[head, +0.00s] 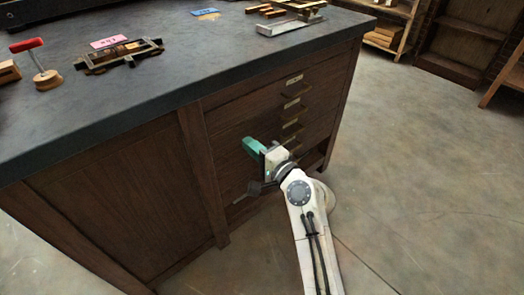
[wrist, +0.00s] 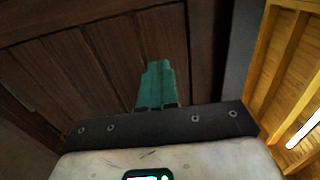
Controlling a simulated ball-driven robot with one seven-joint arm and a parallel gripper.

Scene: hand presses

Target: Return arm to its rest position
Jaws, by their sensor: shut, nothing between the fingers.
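My arm reaches up from the bottom of the head view, and my gripper (head: 250,146) shows as a green tip in front of the dark wooden cabinet's drawers. In the wrist view, the green fingers of my gripper (wrist: 155,75) are together, with nothing between them. Wood panels of the cabinet (wrist: 90,65) fill much of the background there. I cannot tell from these views whether the fingertips touch the cabinet.
The dark countertop (head: 130,90) holds a red-handled tool (head: 40,65), a dark metal frame (head: 118,56) and wooden pieces on a metal plate (head: 290,22). Open floor (head: 430,150) lies to the right. Shelves (head: 465,35) stand at the back.

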